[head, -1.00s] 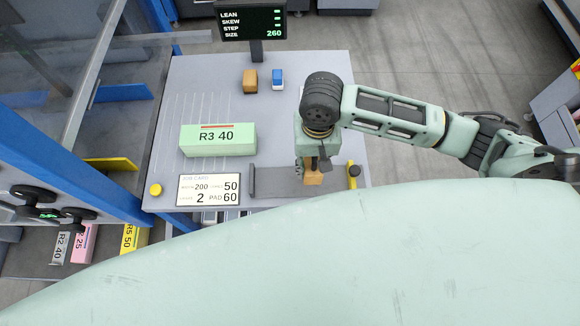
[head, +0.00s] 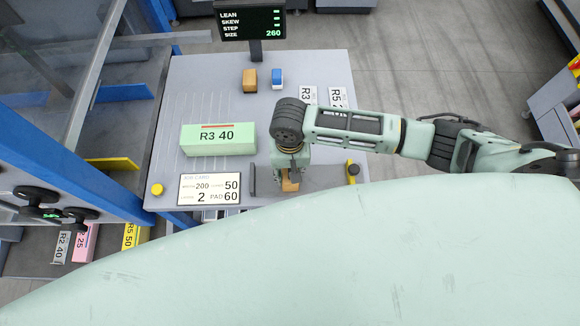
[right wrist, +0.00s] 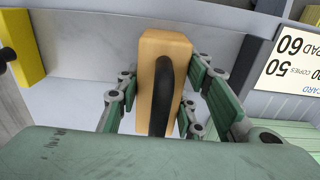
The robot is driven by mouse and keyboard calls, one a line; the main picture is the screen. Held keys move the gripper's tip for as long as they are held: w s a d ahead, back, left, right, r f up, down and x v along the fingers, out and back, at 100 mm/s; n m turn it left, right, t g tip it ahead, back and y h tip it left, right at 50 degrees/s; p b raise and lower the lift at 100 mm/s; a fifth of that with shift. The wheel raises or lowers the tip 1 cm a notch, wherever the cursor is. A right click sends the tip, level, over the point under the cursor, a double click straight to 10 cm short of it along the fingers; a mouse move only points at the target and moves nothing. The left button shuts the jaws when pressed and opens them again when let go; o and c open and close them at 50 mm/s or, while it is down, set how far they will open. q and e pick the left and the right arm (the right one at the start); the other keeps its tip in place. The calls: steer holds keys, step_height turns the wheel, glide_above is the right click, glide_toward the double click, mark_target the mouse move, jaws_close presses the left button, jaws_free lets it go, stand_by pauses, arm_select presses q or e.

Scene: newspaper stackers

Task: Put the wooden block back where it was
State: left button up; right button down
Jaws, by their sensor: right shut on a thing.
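My right gripper (head: 290,173) is shut on a wooden block (head: 290,186) at the front part of the grey table. In the right wrist view, the block (right wrist: 168,48) stands between the green fingers, with a dark curved part across its face. In the head view, the gripper hides most of the block, and I cannot tell whether it touches the surface. My left gripper is not in view.
A green block marked R3 40 (head: 218,139) lies left of the gripper. A job card (head: 209,189) and a yellow button (head: 156,189) are at the front left. A black and yellow post (head: 352,172) stands right. A screen (head: 250,22) stands at the back.

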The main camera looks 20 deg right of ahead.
steer(key=c, duration=1.2)
jaws_free()
steer(key=shift+f, duration=0.1)
step_height(320, 180, up, 12)
steer(key=shift+r+b, duration=0.15)
steer(key=shift+b, duration=0.25)
